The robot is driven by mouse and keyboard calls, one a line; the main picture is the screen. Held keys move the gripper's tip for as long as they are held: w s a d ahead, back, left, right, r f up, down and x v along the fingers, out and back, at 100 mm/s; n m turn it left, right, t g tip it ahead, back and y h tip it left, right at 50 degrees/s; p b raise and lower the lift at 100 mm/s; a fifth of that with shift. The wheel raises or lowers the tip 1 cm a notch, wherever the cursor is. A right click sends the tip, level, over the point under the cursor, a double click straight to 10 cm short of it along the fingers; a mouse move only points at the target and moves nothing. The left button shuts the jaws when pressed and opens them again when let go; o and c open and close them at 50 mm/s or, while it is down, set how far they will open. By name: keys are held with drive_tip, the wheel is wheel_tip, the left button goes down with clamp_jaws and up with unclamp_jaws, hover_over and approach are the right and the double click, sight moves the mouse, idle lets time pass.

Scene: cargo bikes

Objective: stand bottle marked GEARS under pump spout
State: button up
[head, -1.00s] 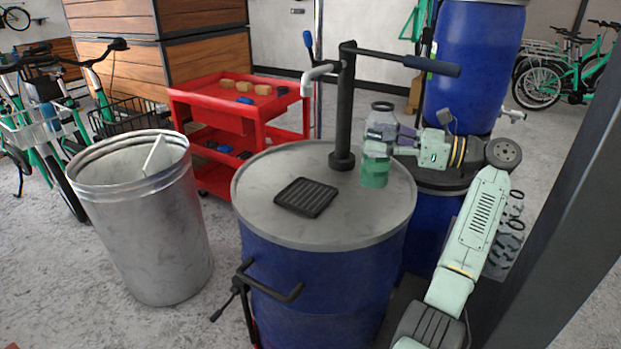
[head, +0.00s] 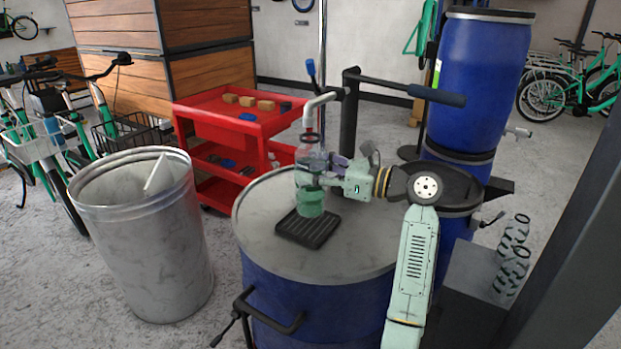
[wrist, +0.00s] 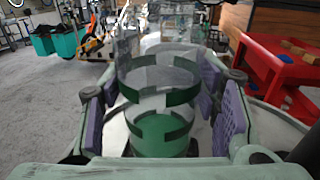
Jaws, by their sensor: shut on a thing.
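A clear bottle with green contents (head: 311,182) is upright in my gripper (head: 328,172), over the black slotted drip tray (head: 300,233) on the drum lid. I cannot tell if its base touches the tray. Its mouth is just below the tip of the pump spout (head: 318,102) in the head view. The wrist view shows the bottle (wrist: 160,133) between the purple pads of my gripper (wrist: 165,115), which is shut on it. No GEARS marking is readable in either view.
The pump's black column (head: 349,125) rises behind my gripper, with its handle (head: 436,95) reaching right. The lid (head: 262,205) is bare left of the tray. A red cart (head: 215,120) stands behind, a metal bin (head: 145,240) left, and blue drums (head: 480,80) at right.

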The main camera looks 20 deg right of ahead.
drive_tip(key=shift+w+a, duration=0.1)
drive_tip(key=shift+a, duration=0.2)
drive_tip(key=shift+f+p, duration=0.5)
drive_tip(key=shift+f, duration=1.3)
drive_tip(key=o, duration=1.4)
drive_tip(key=shift+f, duration=0.1)
drive_tip(key=b+v, duration=0.2)
drive_tip(key=v, duration=1)
drive_tip(key=shift+b, duration=0.35)
